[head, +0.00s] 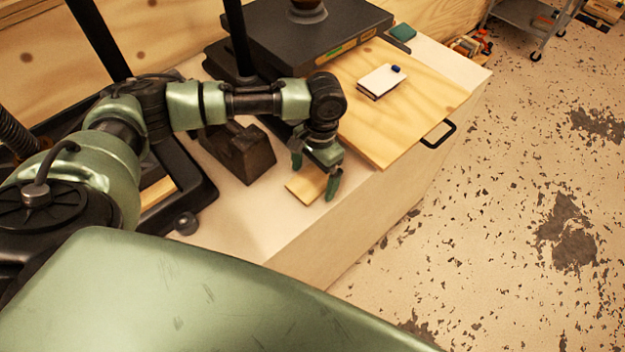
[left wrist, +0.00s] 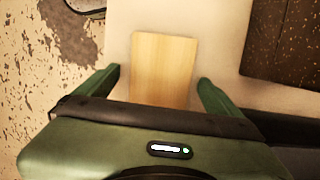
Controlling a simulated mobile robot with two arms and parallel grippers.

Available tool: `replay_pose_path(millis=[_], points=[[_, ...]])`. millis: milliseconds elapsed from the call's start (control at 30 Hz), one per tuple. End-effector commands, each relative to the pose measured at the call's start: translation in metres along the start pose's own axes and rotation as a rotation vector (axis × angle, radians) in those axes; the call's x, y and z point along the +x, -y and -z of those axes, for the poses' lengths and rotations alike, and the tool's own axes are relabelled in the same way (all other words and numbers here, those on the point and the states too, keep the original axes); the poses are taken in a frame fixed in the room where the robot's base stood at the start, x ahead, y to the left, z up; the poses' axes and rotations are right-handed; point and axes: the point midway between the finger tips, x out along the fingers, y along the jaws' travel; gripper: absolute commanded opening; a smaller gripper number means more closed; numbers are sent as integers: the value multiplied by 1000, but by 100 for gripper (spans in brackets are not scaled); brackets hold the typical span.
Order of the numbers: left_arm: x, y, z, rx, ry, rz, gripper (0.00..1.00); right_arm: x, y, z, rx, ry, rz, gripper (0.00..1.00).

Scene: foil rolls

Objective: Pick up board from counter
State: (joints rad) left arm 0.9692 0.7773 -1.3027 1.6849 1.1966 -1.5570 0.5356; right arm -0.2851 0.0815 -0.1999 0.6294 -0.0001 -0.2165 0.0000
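A small light wooden board (head: 304,186) lies flat on the white counter (head: 225,205) near its front edge. My left gripper (head: 316,174) is above this board, pointing down, with its two green fingers spread apart. In the left wrist view the board (left wrist: 163,62) sits between the open fingers of the left gripper (left wrist: 159,78), with a gap on either side. Nothing is held. The board's near end is hidden behind the gripper body in that view. My right gripper is not in view.
A larger wooden panel (head: 375,125) with a black handle (head: 438,133) lies further along the counter, bearing a white notebook-like item (head: 381,80). A dark block (head: 240,152) stands left of the small board. A black machine (head: 290,40) stands behind. Speckled floor (head: 500,220) lies right of the counter.

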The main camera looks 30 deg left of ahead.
Motion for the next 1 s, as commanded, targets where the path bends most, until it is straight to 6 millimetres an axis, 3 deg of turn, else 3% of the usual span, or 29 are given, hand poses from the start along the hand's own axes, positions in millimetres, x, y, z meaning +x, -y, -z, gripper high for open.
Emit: replay_pose_path(millis=[33,200,233,467,667,867,1000], points=[[0,0,0,0,0,0,81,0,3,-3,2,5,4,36],[0,0,0,0,0,0,34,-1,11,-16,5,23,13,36],[-1,0,0,0,-1,0,30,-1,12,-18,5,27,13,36],[-1,0,0,0,-1,0,30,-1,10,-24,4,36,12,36],[-13,0,0,-2,-3,-1,30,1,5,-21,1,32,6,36],[-49,0,-4,1,-6,0,30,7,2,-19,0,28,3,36],[-89,0,-9,1,-7,0,30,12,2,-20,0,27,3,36]])
